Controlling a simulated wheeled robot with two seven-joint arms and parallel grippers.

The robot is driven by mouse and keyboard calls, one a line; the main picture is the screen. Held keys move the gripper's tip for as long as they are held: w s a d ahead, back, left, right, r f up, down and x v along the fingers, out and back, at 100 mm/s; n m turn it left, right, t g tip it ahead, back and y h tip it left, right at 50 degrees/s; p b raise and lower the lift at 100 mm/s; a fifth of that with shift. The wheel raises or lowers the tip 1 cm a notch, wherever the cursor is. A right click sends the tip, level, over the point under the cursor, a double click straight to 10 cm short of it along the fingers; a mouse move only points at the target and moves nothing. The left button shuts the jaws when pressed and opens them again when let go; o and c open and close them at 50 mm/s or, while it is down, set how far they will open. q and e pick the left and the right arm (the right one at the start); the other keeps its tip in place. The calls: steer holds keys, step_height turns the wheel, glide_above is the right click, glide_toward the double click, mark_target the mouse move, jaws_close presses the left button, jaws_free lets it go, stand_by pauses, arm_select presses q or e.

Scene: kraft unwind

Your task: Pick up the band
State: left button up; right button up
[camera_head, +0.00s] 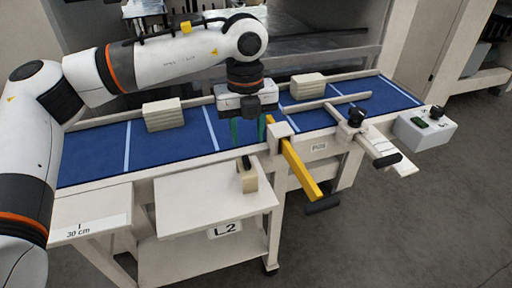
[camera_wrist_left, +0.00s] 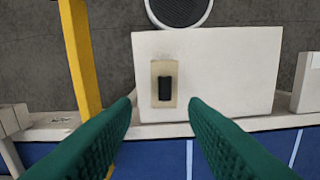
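No thing in view can be surely told as the band. A small beige block with a black upright part (camera_head: 249,181) stands on the white side shelf marked L2 (camera_head: 190,203). The block (camera_wrist_left: 155,72) also shows in the left wrist view, on the bare white shelf (camera_wrist_left: 238,75), beyond the fingertips. My left gripper (camera_head: 248,134) points down above the front edge of the blue belt, behind the block. Its two green fingers are apart with nothing between them; they also show in the left wrist view (camera_wrist_left: 162,108). My right gripper is not in view.
The blue belt (camera_head: 85,160) has white cross lines. Two beige stacks stand on it, one left (camera_head: 163,116) and one right (camera_head: 308,87). A yellow bar (camera_head: 299,170) juts out right of my left gripper. A control box (camera_head: 425,130) is far right.

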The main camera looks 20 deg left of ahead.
mark_target(247, 170)
arm_select(q)
steer(key=shift+w+a+f, duration=0.1)
steer(key=shift+w+a, duration=0.05)
steer(key=shift+w, duration=0.2)
steer(key=shift+s+f+p, duration=0.2)
steer(key=shift+f+p, duration=0.2)
steer(key=f, duration=0.2)
steer(key=s+f+p, duration=0.1)
steer(key=f, duration=0.1)
steer(key=shift+s, duration=0.2)
step_height(247, 170, down, 5)
steer(key=shift+w+f+p, duration=0.15)
steer(key=shift+f+p, duration=0.05)
steer(key=shift+p, duration=0.9)
steer(key=shift+f, duration=0.4)
steer(key=shift+c, duration=0.6)
steer(key=c, duration=0.4)
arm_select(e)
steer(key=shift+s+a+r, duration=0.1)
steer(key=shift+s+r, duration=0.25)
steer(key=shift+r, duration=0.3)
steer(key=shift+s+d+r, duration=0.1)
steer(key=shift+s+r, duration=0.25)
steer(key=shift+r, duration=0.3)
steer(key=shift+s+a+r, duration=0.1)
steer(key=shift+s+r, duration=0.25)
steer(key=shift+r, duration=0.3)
